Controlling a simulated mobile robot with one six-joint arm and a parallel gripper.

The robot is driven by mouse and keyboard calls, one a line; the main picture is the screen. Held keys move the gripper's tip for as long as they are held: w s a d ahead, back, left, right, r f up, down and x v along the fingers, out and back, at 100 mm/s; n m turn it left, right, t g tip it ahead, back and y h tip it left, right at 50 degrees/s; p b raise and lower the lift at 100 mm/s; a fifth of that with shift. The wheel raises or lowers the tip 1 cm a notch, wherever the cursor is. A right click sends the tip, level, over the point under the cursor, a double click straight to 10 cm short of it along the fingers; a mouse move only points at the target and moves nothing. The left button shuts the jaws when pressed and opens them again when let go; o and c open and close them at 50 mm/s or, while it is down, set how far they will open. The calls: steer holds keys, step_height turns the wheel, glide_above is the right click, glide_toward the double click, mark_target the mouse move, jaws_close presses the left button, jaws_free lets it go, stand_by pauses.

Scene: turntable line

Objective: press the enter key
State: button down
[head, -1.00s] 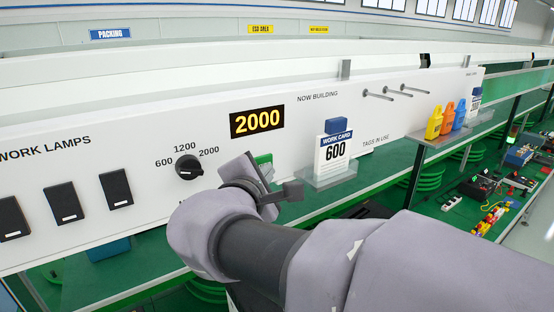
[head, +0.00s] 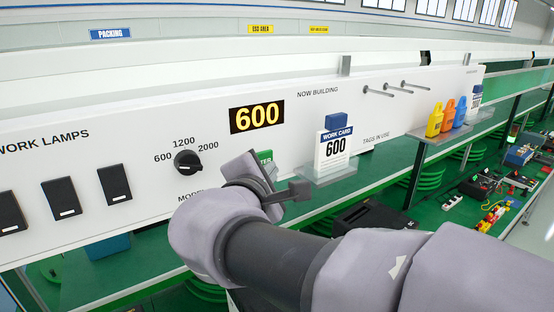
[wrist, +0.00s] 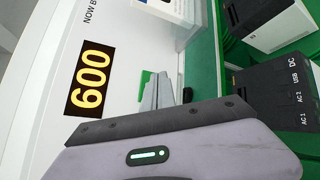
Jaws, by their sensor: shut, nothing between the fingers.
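The green enter key (head: 265,157) is on the white panel, right of the model knob and below the display. Only its upper part with the letters "TER" shows in the head view; my wrist hides the rest. In the wrist view a green edge of the key (wrist: 145,77) shows just beyond the fingertips. My gripper (wrist: 158,84) is shut and empty, with its fingers at the key; I cannot tell whether they touch it. The display (head: 257,117) reads 600.
The black model knob (head: 188,162) sits left of the key, amid 600, 1200 and 2000. Several black lamp switches (head: 114,183) are further left. The clear card holder (head: 325,174) projects close to my gripper's right. Coloured tags (head: 447,115) stand on a shelf further right.

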steer(key=shift+w, duration=0.1)
steer(key=shift+s+d+b, duration=0.35)
steer(key=shift+s+d, duration=0.35)
steer(key=shift+s, duration=0.35)
steer(key=shift+s+d+b, duration=0.35)
steer(key=shift+s+d, duration=0.35)
steer(key=shift+s, duration=0.35)
